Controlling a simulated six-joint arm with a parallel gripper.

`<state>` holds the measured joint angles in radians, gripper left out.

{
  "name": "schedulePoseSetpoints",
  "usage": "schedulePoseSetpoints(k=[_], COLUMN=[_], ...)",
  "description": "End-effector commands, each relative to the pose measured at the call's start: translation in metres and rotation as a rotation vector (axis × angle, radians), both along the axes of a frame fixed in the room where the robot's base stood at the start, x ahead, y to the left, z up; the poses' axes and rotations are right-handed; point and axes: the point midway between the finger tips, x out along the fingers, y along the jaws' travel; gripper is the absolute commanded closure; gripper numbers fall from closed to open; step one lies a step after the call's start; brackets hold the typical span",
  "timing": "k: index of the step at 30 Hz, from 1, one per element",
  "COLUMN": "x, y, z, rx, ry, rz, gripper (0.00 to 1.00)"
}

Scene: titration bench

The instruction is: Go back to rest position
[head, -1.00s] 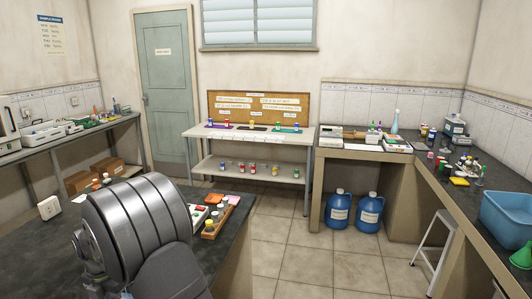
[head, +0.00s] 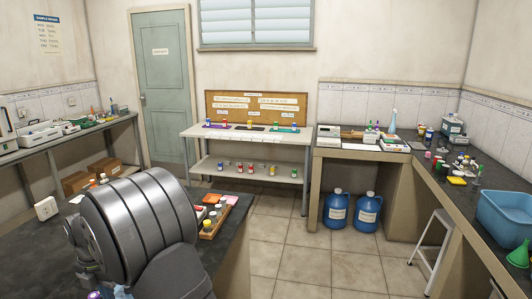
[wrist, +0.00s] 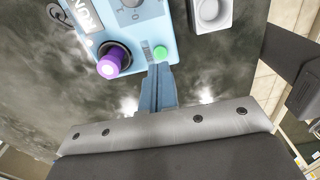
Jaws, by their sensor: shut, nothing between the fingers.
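My gripper (wrist: 160,75) shows in the wrist view as two blue-grey fingers pressed together with nothing between them. It is over the dark bench top. The finger tips overlap the near edge of a light blue device (wrist: 140,45) in the picture; I cannot tell whether they touch it. The device carries a purple-capped item (wrist: 112,62) and a green button (wrist: 160,52). In the head view my arm covers the near left bench, and my gripper is hidden there.
A white box-like item (wrist: 212,14) lies beside the blue device. In the head view, small containers stand in a wooden rack (head: 213,222) on the near bench. A shelf table (head: 247,139) stands at the back, with blue jugs (head: 337,210) on the floor. The central floor is clear.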

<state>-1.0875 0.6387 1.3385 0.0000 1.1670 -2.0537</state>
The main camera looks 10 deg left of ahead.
Motion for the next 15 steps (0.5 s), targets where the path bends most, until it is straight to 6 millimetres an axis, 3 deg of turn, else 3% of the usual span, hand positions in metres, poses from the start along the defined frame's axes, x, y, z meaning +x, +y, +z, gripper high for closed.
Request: schedulePoseSetpoints(k=[6,9,15], x=[0.0,0.0,0.0], y=[-0.001,0.001,0.001], z=[-0.044,-0.015,0.026], rx=[-0.002,0.007,0.006], ry=[0.001,-0.004,-0.004], rz=[0.0,0.0,0.0], gripper=[1.0,1.0,1.0])
